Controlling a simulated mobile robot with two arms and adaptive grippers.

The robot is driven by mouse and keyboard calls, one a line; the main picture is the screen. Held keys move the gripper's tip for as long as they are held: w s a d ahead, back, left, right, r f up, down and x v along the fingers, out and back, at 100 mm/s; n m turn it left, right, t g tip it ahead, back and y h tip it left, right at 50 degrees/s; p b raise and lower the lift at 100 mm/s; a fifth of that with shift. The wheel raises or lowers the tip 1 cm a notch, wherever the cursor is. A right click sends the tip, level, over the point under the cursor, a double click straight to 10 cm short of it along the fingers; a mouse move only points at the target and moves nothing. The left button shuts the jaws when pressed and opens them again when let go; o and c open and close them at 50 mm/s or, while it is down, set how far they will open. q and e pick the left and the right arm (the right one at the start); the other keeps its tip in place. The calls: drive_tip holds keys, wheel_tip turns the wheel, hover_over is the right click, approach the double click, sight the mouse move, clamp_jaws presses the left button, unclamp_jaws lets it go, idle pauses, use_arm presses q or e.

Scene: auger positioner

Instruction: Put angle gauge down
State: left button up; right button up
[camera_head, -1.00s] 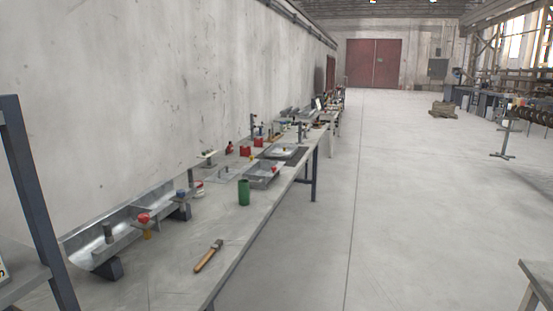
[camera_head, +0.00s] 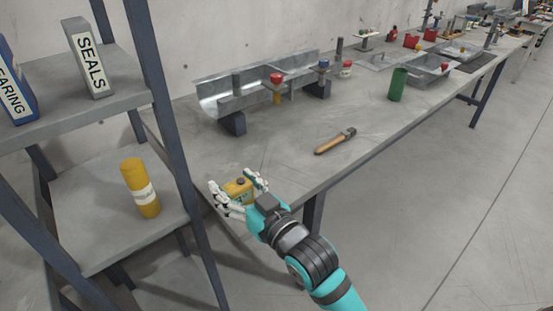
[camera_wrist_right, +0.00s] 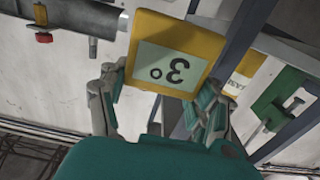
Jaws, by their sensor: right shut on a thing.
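The angle gauge (camera_head: 239,188) is a small yellow block. In the right wrist view the angle gauge (camera_wrist_right: 203,40) shows a pale green label marked "3°", seen upside down. My right gripper (camera_head: 240,194) is shut on it, with fingers on both sides. In the head view it is at the near left end of the grey workbench (camera_head: 270,150). I cannot tell whether the gauge touches the bench top. My left gripper is not in view.
A metal trough (camera_head: 260,84) on dark blocks lies along the wall. A brush (camera_head: 335,141) and a green cup (camera_head: 398,85) are on the bench. A shelf rack (camera_head: 165,120) at left holds a yellow cylinder (camera_head: 140,188) and a SEALS box (camera_head: 89,58). Bare bench lies before the trough.

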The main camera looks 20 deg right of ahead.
drive_tip(key=w+d, duration=0.2)
drive_tip(key=d, duration=0.1)
drive_tip(key=w+d, duration=0.3)
drive_tip(key=w+d+f, duration=0.1)
drive_tip(key=w+d, duration=0.1)
drive_tip(key=d, duration=0.1)
drive_tip(key=shift+w+f, duration=0.1)
drive_tip(key=shift+w, duration=0.25)
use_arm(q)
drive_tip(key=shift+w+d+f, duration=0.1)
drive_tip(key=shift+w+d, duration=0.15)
use_arm(e)
drive_tip(key=shift+f, duration=1.65)
drive_tip(key=o, duration=1.4)
drive_tip(key=shift+f, duration=0.15)
